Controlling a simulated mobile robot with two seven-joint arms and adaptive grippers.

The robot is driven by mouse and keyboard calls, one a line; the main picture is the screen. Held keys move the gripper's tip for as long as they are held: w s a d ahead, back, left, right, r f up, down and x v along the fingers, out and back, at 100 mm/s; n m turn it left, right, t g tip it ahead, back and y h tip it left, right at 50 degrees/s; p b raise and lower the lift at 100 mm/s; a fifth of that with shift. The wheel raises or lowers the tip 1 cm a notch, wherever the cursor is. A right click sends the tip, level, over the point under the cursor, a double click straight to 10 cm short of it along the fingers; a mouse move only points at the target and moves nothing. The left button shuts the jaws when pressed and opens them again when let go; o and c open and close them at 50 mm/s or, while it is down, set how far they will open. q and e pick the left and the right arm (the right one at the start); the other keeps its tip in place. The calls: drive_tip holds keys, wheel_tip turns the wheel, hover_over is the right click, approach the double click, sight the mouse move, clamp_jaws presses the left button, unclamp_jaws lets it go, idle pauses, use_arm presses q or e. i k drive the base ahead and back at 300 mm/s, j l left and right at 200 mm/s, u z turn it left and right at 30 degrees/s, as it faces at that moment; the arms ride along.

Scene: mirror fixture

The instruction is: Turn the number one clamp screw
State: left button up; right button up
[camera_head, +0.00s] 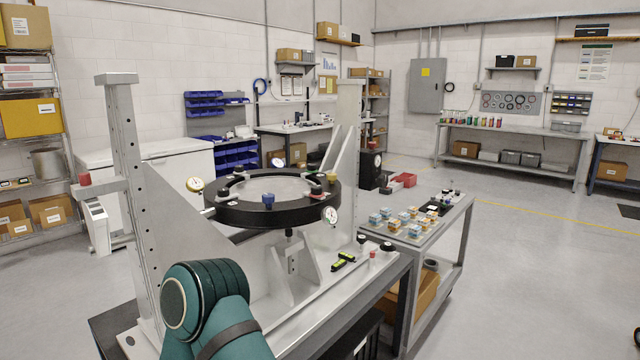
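The mirror fixture holds a black ring (236,214) with a pale round disc (272,188) inside it, between two grey uprights. Dial gauges sit at the left (194,184) and front right (330,215) of the ring. I cannot read any number on the knobs, so I cannot tell which is the number one clamp screw. Neither gripper is in view. A teal link of my arm rises at the bottom, left of centre.
A green-yellow level (343,261) lies on the fixture's base plate. A cart (440,234) to the right carries several small boxes. The left upright (130,160) stands tall beside the ring. The floor at the right is largely clear.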

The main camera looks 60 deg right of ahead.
sight(316, 190)
drive_tip(key=k+l, duration=0.1)
drive_tip(key=l, duration=0.3)
drive_tip(key=k+l, duration=0.1)
drive_tip(key=l, duration=0.65)
drive_tip(key=k+l+u, duration=0.1)
drive_tip(key=l, duration=0.3)
drive_tip(key=k+l, duration=0.15)
drive_tip(key=l, duration=0.2)
